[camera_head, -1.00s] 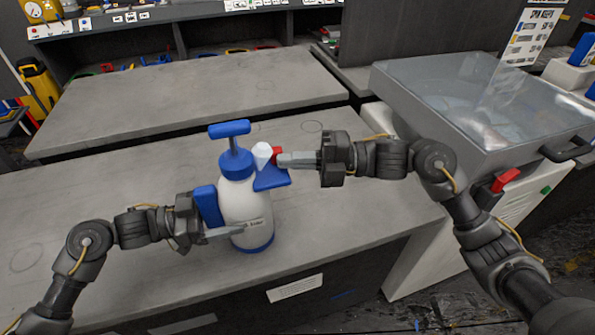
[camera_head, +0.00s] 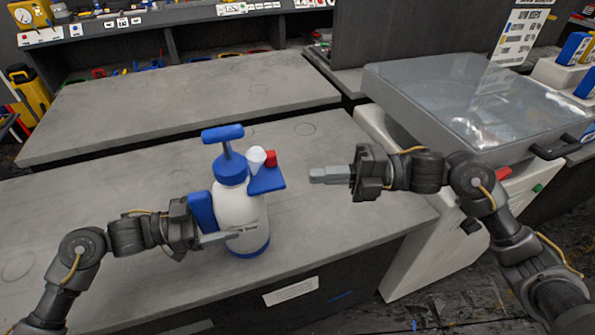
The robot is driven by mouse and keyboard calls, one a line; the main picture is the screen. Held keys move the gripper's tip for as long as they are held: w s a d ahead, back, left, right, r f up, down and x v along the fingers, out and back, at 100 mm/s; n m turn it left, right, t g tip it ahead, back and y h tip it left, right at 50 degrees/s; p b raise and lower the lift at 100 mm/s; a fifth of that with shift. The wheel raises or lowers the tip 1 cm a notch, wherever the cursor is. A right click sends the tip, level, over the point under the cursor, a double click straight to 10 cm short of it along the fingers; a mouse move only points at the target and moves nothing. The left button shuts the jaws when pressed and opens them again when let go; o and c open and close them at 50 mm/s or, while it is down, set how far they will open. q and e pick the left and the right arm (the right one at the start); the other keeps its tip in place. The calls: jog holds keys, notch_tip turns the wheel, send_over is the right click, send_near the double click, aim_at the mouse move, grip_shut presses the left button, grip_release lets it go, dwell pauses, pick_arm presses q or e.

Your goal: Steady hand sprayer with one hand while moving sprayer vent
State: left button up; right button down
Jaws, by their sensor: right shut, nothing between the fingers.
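The hand sprayer (camera_head: 238,212) stands upright on the grey worktop, with a white body, a blue pump handle on top and a blue base. Its red sprayer vent (camera_head: 270,158) shows at the right of the top, beside a white knob and above a blue spout. My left gripper (camera_head: 212,238) is at the sprayer's left side, with a finger across the front of the body by the blue side grip. Its other finger is hidden. My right gripper (camera_head: 318,175) is shut and empty, to the right of the vent and apart from it.
The near worktop (camera_head: 100,235) is clear around the sprayer. Another bare worktop (camera_head: 180,100) lies behind it. A grey cabinet with a clear lid (camera_head: 470,95) stands at the right, close to my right arm.

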jog(key=shift+d, duration=1.95)
pick_arm(q)
jog(key=o, duration=1.1)
jog(key=shift+c, duration=0.2)
jog(key=shift+a, duration=0.15)
jog(key=v, duration=0.9)
jog(key=shift+a, duration=0.4)
jog(key=shift+s, duration=0.1)
